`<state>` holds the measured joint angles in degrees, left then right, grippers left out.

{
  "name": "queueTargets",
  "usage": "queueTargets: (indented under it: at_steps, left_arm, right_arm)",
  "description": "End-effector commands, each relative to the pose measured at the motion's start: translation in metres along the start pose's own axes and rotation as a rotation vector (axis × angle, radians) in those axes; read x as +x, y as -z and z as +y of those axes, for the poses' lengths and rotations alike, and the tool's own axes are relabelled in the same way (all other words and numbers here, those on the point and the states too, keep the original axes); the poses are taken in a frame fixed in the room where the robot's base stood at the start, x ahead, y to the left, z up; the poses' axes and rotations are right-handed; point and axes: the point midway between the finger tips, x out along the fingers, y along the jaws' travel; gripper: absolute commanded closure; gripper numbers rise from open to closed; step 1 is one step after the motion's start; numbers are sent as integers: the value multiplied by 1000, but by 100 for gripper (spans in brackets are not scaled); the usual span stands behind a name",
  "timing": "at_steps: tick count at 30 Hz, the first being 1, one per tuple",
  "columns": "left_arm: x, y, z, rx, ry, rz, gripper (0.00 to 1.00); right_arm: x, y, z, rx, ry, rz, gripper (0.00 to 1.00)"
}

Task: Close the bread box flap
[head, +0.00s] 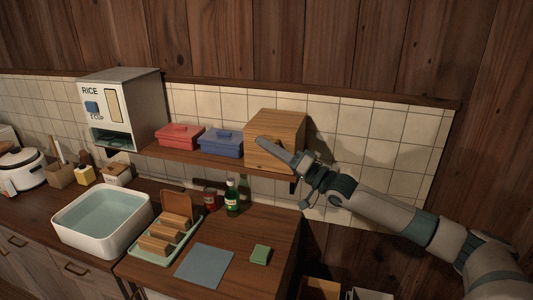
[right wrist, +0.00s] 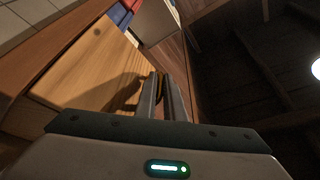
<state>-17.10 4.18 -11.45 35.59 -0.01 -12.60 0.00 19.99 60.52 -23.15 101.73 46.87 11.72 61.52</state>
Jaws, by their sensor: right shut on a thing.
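The bread box (head: 282,125) is a light wooden box on the right end of the wall shelf. Its wooden front, where the flap (head: 262,160) is, looks upright or close to it; I cannot tell if it is fully shut. My right gripper (head: 264,143) reaches across this front from the right. In the right wrist view its two fingers (right wrist: 160,78) are close together, with a small brownish part between them by the wooden panel (right wrist: 85,70). The fingers hide the exact grip point. My left gripper is not in view.
A blue lidded box (head: 222,142) and a red one (head: 180,136) stand left of the bread box, then a rice dispenser (head: 140,90). Below are bottles (head: 232,198), a bread rack (head: 170,235), and a water-filled basin (head: 103,218). The wall right of the shelf is bare.

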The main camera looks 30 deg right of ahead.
Motion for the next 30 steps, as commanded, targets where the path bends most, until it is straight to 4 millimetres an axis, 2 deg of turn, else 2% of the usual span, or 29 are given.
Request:
queueTargets:
  at_steps: [3, 16, 18, 19, 30]
  left_arm:
    - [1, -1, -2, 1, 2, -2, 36]
    - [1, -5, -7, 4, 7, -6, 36]
    - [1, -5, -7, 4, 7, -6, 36]
    - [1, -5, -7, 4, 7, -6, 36]
    - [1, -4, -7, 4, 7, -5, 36]
  right_arm:
    - [2, 8, -2, -8, 5, 8, 100]
    - [3, 13, -3, -10, 7, 13, 100]
    - [3, 13, -3, -9, 7, 13, 79]
    - [3, 13, -3, -9, 7, 13, 74]
    - [3, 13, -2, -8, 5, 13, 74]
